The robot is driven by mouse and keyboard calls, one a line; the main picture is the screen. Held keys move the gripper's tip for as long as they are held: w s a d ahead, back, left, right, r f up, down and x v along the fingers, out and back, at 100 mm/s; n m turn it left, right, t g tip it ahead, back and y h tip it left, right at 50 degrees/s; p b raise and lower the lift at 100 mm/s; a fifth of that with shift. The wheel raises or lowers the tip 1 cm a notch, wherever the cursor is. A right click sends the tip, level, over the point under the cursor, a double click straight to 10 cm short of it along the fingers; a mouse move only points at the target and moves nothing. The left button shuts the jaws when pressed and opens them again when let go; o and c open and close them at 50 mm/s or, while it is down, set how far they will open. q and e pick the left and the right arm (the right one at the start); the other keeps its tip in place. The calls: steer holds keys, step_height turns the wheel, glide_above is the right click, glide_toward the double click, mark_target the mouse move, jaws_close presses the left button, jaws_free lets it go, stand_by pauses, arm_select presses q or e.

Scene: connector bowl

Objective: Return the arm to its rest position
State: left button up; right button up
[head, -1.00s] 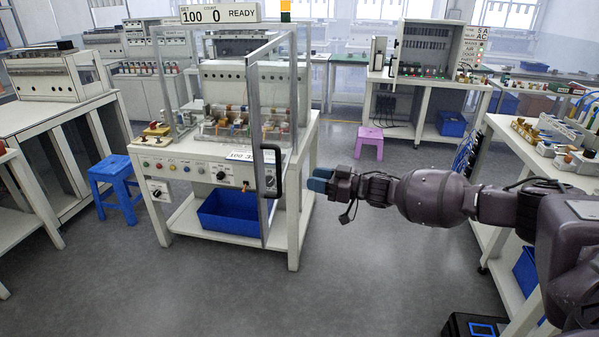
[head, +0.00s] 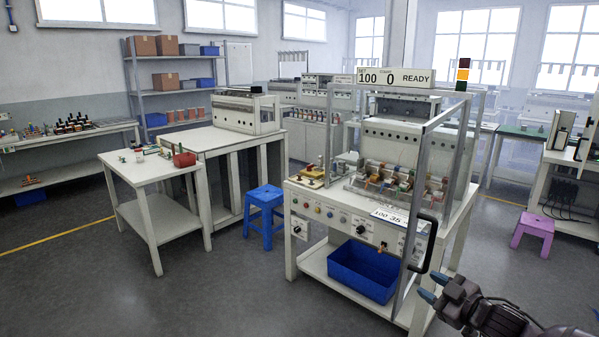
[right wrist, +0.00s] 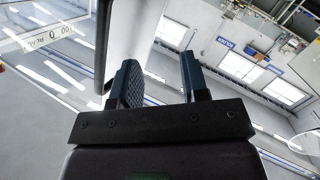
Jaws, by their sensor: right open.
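My right gripper (head: 432,287) is at the lower right of the head view, open and empty, with blue fingertips. It is in front of the test station and close to the black handle (head: 423,243) of the station's clear door (head: 440,180), which stands open towards me. I cannot tell the exact gap. In the right wrist view the two fingers (right wrist: 160,82) are apart with nothing between them. The pale door edge and handle pass just left of them. My left gripper is not in view.
The station (head: 340,222) has a blue bin (head: 362,270) on its lower shelf. A blue stool (head: 265,212) stands to its left, and a small white table (head: 150,180) farther left. A purple stool (head: 533,232) is at the right. The floor at the lower left is clear.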

steer(key=s+a+f+m+h, duration=0.3)
steer(key=s+a+f, duration=0.35)
steer(key=s, duration=0.25)
steer(key=s+d+f+m+g+h, duration=0.1)
steer(key=s+f+m, duration=0.1)
steer(key=s+f, duration=0.2)
steer(key=s+d+f+m+h, duration=0.1)
steer(key=s+f, duration=0.4)
steer(key=s, duration=0.6)
steer(key=s+d+f+m+g+h, duration=0.1)
steer(key=s+f+m+h, duration=0.2)
steer(key=s, duration=0.4)
steer(key=shift+s+d+f+m+g, duration=0.15)
steer(key=shift+d+f+m+g, duration=0.15)
steer(key=shift+f+m, duration=0.6)
steer(key=shift+r, duration=0.15)
